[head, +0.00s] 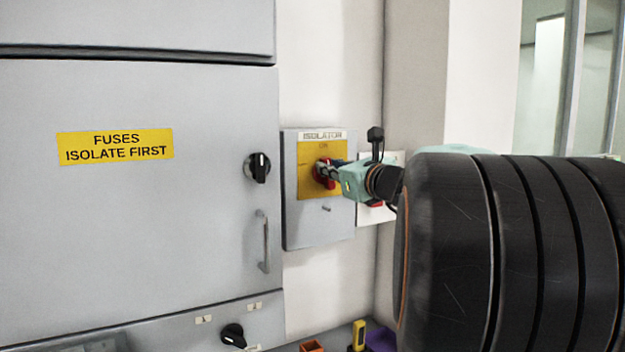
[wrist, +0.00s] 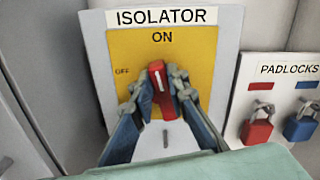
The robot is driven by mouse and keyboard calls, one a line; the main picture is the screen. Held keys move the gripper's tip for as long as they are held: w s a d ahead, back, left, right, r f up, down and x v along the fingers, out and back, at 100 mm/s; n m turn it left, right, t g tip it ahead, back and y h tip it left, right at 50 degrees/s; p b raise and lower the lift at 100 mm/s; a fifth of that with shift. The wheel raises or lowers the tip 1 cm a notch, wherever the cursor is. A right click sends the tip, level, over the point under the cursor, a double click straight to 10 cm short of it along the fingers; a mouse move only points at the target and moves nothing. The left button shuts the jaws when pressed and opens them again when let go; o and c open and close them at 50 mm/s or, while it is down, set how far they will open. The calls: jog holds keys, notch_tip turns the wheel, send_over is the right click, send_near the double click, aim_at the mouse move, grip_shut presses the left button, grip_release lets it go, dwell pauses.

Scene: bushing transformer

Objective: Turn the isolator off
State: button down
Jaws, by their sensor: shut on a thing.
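The isolator (head: 290,222) is a grey box on the wall with a yellow plate marked ON at the top and OFF at the left. The box and its ISOLATOR label also show in the wrist view (wrist: 225,50). Its red handle (wrist: 158,78) stands nearly upright, with its white mark toward ON. My gripper (wrist: 156,92) is shut on the red handle, one finger on each side. In the head view my gripper (head: 328,171) reaches the handle from the right and hides part of it.
A grey fuse cabinet (head: 150,230) with a black knob (head: 257,168) and a bar handle (head: 264,242) stands at left. A padlock board (wrist: 285,80) with red (wrist: 257,127) and blue (wrist: 300,122) padlocks is close at right. Items, including a yellow one (head: 358,335), lie below.

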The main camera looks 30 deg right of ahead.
jog(key=shift+a+f+n+b, duration=0.25)
jog(key=shift+f+n+b, duration=0.05)
jog(key=shift+n+b, duration=2.5)
jog(key=shift+a+f+n+b, duration=0.35)
jog(key=shift+n+b, duration=2)
jog(key=shift+b, duration=0.8)
jog(key=shift+a+f+n+b, duration=0.2)
jog(key=shift+f+n+b, duration=0.1)
jog(key=shift+n+b, duration=2.5)
jog(key=c, duration=1.9)
grip_release()
